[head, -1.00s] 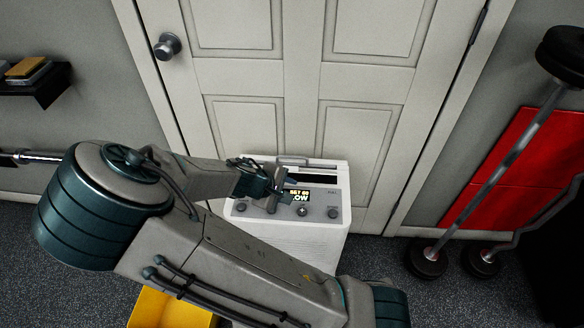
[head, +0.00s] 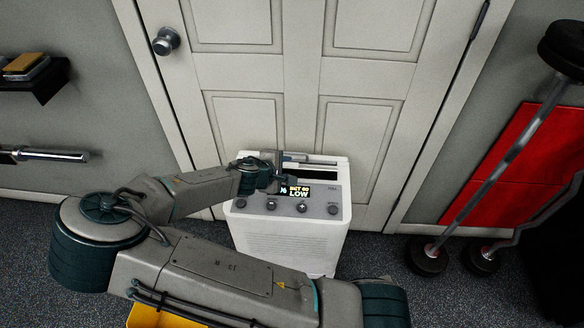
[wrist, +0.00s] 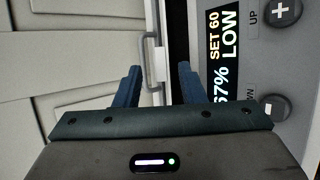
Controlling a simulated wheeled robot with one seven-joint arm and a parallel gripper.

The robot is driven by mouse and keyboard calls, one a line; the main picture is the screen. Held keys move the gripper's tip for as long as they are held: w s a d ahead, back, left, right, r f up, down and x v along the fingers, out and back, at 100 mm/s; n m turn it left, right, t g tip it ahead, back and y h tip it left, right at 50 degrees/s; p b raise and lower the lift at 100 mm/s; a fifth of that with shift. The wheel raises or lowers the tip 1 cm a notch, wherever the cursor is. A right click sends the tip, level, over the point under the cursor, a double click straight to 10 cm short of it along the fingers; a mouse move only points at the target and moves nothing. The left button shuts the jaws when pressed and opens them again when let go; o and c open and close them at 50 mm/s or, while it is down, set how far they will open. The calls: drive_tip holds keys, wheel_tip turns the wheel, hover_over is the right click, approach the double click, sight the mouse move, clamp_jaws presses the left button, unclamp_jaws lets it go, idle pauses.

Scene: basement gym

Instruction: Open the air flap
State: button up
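The white appliance (head: 290,250) stands on the floor in front of the door. Its top has a pale strip with a grey loop handle (head: 310,160) along the back edge and a dark slot (head: 320,174) in front of it. I cannot tell for sure which part is the air flap; nothing there looks raised. My gripper (head: 282,178) is over the left part of the top, behind the display. In the wrist view my gripper (wrist: 157,84) is open and empty, its fingers on either side of the handle (wrist: 146,62) in the picture. Contact cannot be told.
The control panel has a lit display (head: 297,191) reading "SET 60 LOW" and several round knobs. The closed door (head: 290,75) is close behind the appliance. A yellow bin (head: 150,318) lies under my arm.

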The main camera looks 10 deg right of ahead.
sight(296, 166)
drive_tip(key=x, duration=0.5)
